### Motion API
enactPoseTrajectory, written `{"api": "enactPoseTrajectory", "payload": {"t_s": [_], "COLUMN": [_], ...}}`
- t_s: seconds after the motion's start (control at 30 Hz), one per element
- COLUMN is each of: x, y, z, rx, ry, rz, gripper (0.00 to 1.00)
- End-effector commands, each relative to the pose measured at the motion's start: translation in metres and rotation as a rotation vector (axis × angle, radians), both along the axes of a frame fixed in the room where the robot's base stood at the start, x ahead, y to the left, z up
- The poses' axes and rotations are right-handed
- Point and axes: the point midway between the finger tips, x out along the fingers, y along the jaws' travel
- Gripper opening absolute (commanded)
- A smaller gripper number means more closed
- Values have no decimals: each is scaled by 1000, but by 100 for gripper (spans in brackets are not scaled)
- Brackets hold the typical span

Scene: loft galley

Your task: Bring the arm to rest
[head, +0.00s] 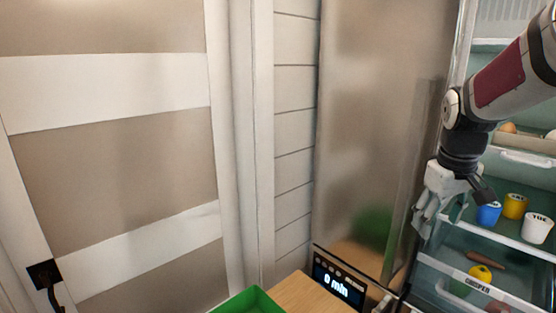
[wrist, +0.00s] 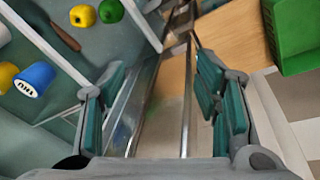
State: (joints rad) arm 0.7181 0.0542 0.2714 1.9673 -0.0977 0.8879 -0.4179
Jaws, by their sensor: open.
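My gripper (head: 446,197) hangs at the right in the head view, at the end of my arm, in front of the fridge's edge. In the wrist view, its two fingers with teal pads (wrist: 160,105) stand wide apart. Nothing is between the pads; the fridge door edge (wrist: 165,95) and floor show behind them. A blue cup (head: 488,214), a yellow cup (head: 514,206) and a white cup (head: 538,228) stand on a fridge shelf to the right of my gripper.
A panelled door (head: 110,150) fills the left.

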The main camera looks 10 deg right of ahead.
Motion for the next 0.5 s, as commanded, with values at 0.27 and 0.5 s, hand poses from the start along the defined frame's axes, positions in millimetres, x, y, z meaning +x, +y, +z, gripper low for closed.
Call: {"api": "enactPoseTrajectory", "payload": {"t_s": [0.27,0.5], "x": [-60,-126], "y": [109,174], "z": [45,54], "rx": [-18,52], "ry": [-116,-231], "rz": [9,12], "gripper": [57,57]}}
